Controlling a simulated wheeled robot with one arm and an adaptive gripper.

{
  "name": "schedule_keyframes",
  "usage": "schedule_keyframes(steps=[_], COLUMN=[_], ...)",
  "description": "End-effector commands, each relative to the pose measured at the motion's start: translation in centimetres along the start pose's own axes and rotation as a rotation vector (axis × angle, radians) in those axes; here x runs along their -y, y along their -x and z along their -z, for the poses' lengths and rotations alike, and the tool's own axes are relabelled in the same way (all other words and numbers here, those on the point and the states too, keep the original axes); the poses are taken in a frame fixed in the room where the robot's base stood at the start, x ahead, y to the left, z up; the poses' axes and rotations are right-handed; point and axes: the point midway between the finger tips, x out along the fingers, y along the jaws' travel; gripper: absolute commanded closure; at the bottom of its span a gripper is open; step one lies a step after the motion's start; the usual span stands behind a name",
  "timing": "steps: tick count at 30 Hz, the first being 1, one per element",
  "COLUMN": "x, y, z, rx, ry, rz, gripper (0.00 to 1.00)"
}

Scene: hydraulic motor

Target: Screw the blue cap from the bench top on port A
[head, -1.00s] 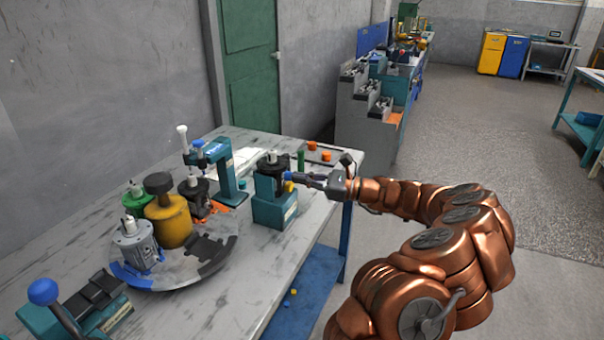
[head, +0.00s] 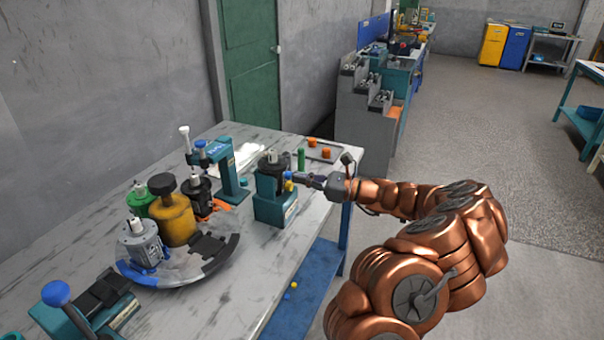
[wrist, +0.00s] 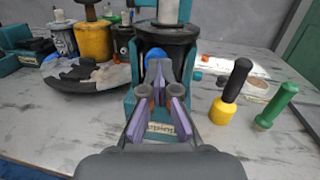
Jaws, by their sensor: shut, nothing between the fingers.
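The black motor (head: 271,167) stands upright in a teal fixture (head: 276,208) near the bench's right edge. In the wrist view the motor (wrist: 166,38) is straight ahead in its fixture (wrist: 187,95). The blue cap (wrist: 155,55) is at the motor's near side, just beyond my fingertips. It also shows in the head view (head: 288,175). My gripper (wrist: 159,72) is shut and empty, pointing at the motor. Its fingers partly hide the cap and the port, so I cannot tell how far the cap is threaded.
A yellow tool with a black handle (wrist: 230,92) and a green pin (wrist: 276,107) stand right of the fixture in the wrist view. Left in the head view are a turntable (head: 220,255) with several motors, a teal press (head: 230,168) and a blue-knobbed clamp (head: 56,293).

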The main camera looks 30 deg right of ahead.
Motion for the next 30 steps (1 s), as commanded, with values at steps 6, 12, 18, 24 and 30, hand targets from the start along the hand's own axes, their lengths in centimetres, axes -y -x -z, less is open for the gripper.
schedule_keyframes(steps=[6,12,18,24,30], x=[0.01,-0.03,-0.05,-0.10,-0.13], y=[-0.01,-0.03,-0.04,-0.07,-0.06], z=[-0.28,-0.21,-0.09,-0.09,0.03], rx=[0.005,0.009,0.014,0.019,0.023], ry=[-0.058,-0.110,-0.164,-0.217,-0.250], rz=[0.006,0.010,0.015,0.019,0.022], gripper=[1.00,1.00,1.00,1.00,1.00])
